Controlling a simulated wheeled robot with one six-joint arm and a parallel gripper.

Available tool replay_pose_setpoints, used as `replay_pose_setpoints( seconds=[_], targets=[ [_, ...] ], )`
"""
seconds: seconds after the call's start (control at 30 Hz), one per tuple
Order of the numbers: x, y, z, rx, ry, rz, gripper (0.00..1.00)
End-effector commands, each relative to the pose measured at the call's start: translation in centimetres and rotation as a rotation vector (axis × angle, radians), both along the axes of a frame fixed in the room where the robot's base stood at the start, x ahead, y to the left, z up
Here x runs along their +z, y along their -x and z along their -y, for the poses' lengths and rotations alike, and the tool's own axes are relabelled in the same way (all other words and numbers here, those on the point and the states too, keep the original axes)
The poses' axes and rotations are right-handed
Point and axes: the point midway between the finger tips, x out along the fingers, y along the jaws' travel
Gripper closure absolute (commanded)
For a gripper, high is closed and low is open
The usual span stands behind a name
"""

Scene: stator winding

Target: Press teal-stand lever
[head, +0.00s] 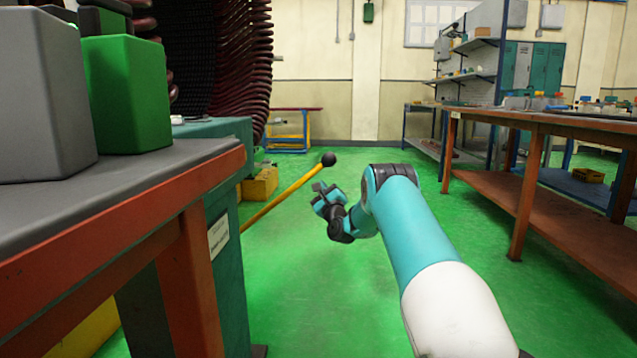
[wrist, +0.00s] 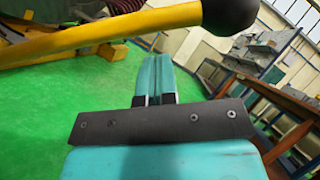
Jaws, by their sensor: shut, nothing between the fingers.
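The lever is a yellow rod (head: 287,193) with a black ball knob (head: 328,159) at its upper end. It slopes up to the right from the teal stand (head: 230,270), which is partly hidden behind the workbench. My gripper (head: 319,188) is just right of the rod and a little below the knob in the head view. In the wrist view the rod (wrist: 100,35) crosses the top, with the knob (wrist: 229,14) at upper right. My shut, empty fingers (wrist: 153,62) show below the rod there. I cannot tell whether they touch it.
A workbench (head: 120,215) with a grey block (head: 45,95) and a green block (head: 127,95) stands close on the left. A long bench (head: 560,125) stands at right. Green floor (head: 300,290) is clear between them. A yellow box (head: 262,184) sits behind the lever.

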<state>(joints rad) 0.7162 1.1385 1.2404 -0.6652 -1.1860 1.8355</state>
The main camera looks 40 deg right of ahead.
Motion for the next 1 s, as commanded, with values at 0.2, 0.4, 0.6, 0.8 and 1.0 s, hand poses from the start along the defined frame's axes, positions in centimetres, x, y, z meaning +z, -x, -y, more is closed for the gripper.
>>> replay_pose_setpoints(
  seconds=[0.2,0.4,0.6,0.8,1.0],
  targets=[
    [1.3,-1.1,-0.5,0.000,0.001,0.000,1.00],
    [1.6,-1.3,-0.5,-0.001,-0.001,-0.001,1.00],
    [1.6,-1.3,-0.5,-0.001,-0.001,-0.001,1.00],
    [3.6,-2.1,-1.3,0.001,0.026,-0.031,1.00],
    [7.2,-4.3,-3.1,0.002,0.097,-0.114,1.00]
  ],
)
